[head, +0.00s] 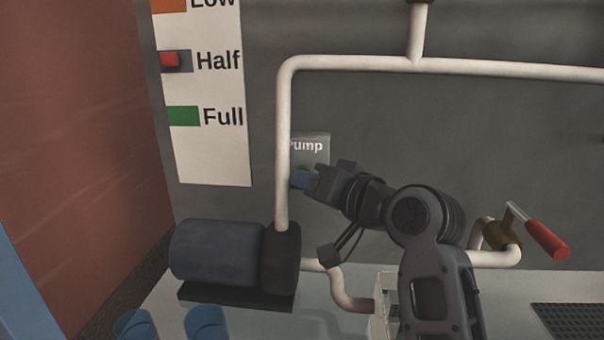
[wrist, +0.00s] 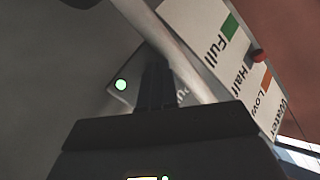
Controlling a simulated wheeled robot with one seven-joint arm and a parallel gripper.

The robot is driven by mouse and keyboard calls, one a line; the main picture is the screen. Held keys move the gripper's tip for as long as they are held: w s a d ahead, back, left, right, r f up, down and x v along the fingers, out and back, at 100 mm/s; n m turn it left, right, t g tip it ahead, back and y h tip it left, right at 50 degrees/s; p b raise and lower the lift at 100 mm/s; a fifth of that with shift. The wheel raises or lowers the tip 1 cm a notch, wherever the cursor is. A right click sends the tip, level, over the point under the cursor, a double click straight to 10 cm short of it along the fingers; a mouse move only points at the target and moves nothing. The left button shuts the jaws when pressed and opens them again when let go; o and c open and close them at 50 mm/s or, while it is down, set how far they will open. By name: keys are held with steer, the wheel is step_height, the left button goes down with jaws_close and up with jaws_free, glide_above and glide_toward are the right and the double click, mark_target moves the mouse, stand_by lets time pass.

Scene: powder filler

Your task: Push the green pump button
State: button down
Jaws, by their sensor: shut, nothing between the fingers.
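The green pump button (head: 303,168) is on a small grey plate (head: 320,148) labelled Pump, on the grey wall. I cannot tell whether the fingertips touch the plate.
A white vertical pipe (head: 284,140) runs just left of the plate. A dark pump motor (head: 217,252) sits below left. A water-level sign (head: 215,160) with a red slider (head: 170,59) at Half is left. A red-handled valve (head: 546,239) is right, and blue cups (head: 206,322) stand at the front.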

steer(key=shift+s, duration=0.45)
steer(key=s+p, duration=0.3)
steer(key=s, duration=0.3)
stand_by(0.4)
